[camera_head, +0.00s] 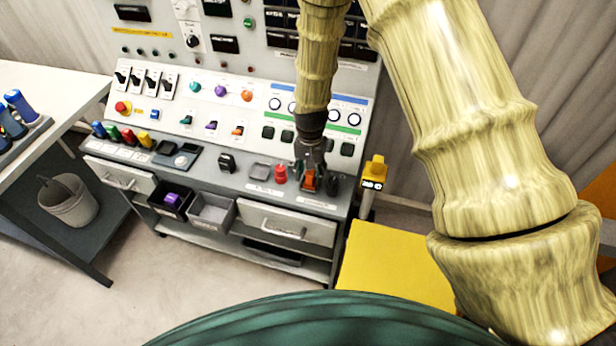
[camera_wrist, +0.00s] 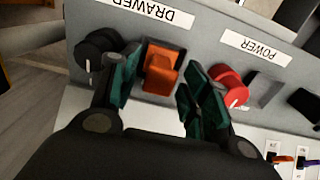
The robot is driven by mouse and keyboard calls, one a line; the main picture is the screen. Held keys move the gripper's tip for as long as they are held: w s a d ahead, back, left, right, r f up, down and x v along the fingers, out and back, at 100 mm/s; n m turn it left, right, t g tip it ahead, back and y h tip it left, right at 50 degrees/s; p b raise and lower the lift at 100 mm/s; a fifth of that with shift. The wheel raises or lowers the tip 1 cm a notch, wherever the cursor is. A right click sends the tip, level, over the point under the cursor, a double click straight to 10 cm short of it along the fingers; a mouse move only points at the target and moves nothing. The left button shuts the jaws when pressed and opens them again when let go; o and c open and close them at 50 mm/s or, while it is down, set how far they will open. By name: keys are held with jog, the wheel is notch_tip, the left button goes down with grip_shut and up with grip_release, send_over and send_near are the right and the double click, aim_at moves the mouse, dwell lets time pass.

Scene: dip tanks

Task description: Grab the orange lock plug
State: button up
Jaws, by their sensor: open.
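The orange lock plug (camera_wrist: 161,72) sits on the grey console ledge near the label reading DRAWER, between the spread fingers of my gripper (camera_wrist: 157,92) in the wrist view. The fingers are open, one on each side of it, with a gap visible at least on the right. In the head view the orange plug (camera_head: 310,180) shows below my gripper (camera_head: 311,172) at the right end of the ledge. My gripper points down there and partly hides the plug. I cannot tell whether any finger touches it.
A red knob (camera_wrist: 230,86) stands close beside the right finger, and a black knob (camera_wrist: 97,50) close beside the left finger. The console's upright panel (camera_head: 270,130) with switches rises behind. A yellow block (camera_head: 395,265) stands at the right. A purple item lies in an open drawer (camera_head: 171,199).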

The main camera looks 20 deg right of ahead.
jog(key=shift+f, duration=0.75)
jog(key=c, duration=1)
grip_shut()
jog(key=shift+r, duration=0.15)
